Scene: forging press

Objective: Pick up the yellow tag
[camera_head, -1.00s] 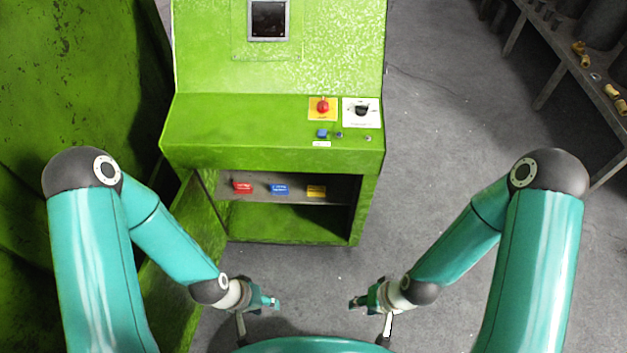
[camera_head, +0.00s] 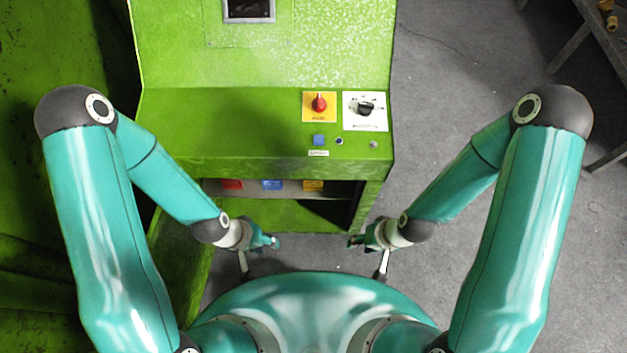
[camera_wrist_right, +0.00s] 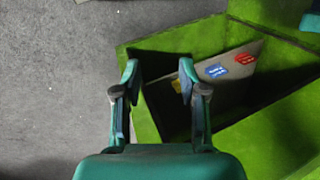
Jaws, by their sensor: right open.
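The yellow tag (camera_head: 313,185) lies on the grey shelf inside the green cabinet, at the right end of a row of tags, partly under the cabinet's overhang. In the right wrist view the yellow tag (camera_wrist_right: 176,86) is partly hidden by a finger. My right gripper (camera_head: 352,241) is in front of the cabinet, to the right of the tag and apart from it. In the right wrist view my right gripper (camera_wrist_right: 157,84) is open and empty. My left gripper (camera_head: 277,241) is below the shelf in the picture; its fingers are too small to judge.
A blue tag (camera_head: 272,185) and a red tag (camera_head: 232,184) lie left of the yellow one. The green console (camera_head: 220,120) with a red knob (camera_head: 319,103) overhangs the shelf. A green door panel (camera_head: 185,275) stands at left. Floor at right (camera_head: 450,90) is clear.

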